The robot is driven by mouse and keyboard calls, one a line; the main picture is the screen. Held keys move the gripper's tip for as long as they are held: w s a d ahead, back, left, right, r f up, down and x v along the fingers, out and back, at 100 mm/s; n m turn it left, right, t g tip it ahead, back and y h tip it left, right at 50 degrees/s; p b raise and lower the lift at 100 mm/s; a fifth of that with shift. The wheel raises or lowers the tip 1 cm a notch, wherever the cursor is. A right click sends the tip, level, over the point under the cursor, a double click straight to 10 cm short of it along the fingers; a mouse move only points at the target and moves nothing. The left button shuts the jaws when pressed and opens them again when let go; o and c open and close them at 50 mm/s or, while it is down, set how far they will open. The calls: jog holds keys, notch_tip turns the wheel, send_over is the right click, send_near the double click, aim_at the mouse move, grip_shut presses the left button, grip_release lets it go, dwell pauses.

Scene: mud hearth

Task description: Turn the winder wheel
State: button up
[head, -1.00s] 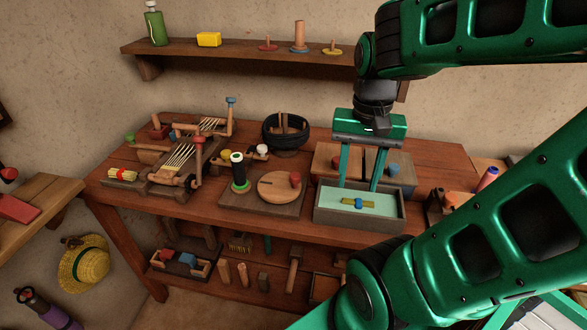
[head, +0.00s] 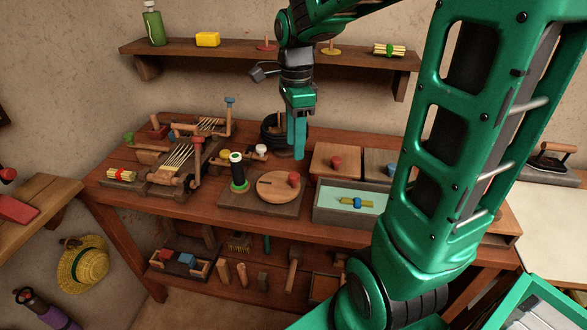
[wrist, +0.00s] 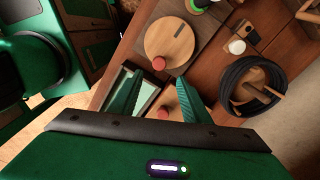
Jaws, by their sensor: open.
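The winder wheel (head: 272,188) is a flat, round wooden disc with a red knob (head: 293,179) near its edge.
Right of the wheel is a grey tray (head: 325,214) holding a blue-tied yellow bundle (head: 355,203). Behind it are wooden lids with a red knob (head: 336,162) and a blue one. Left is a crank-handled frame (head: 165,185).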

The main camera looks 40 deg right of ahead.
aim_at(295, 174)
notch_tip(295, 174, down, 9)
jog(key=shift+f, duration=0.1)
dwell(0.3)
jog(key=shift+d, duration=0.1)
jog(key=c, duration=1)
